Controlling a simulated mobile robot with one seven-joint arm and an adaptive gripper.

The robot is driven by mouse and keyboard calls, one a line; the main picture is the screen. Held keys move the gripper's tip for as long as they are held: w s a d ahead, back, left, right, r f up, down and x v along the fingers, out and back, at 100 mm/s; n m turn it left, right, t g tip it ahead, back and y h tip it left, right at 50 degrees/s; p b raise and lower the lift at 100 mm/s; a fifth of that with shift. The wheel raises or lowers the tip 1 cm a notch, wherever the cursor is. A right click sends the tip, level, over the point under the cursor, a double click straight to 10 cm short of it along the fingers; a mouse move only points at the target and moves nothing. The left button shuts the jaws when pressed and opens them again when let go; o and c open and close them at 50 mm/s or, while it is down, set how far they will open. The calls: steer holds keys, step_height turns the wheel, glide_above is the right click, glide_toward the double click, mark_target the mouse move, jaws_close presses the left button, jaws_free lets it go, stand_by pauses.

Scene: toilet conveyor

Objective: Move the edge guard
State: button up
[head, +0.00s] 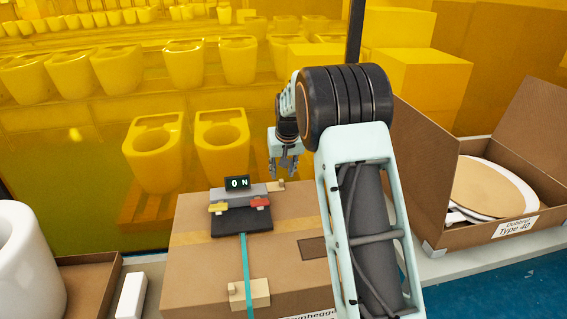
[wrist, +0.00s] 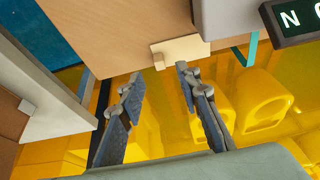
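A tan edge guard (wrist: 182,47) sits on the far edge of the closed cardboard box in the wrist view. It also shows in the head view (head: 277,186), partly behind my gripper. A second tan edge guard (head: 249,294) is on the box's near edge by the teal strap (head: 246,262). My gripper (head: 286,172) points down just above the far edge guard. In the wrist view my gripper (wrist: 160,78) is open and empty, its two fingers apart just short of the guard. I cannot tell whether a finger touches it.
A strapping device (head: 240,205) with an "ON" display, yellow and red parts lies on the cardboard box (head: 190,275). An open box (head: 480,235) with round lids is right. A white block (head: 131,296) and white ceramic piece (head: 20,265) are left. A yellow transparent screen stands behind.

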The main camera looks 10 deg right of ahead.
mark_target(281, 180)
steer(key=shift+x, duration=2.5)
steer(key=shift+c, duration=0.4)
jaws_close()
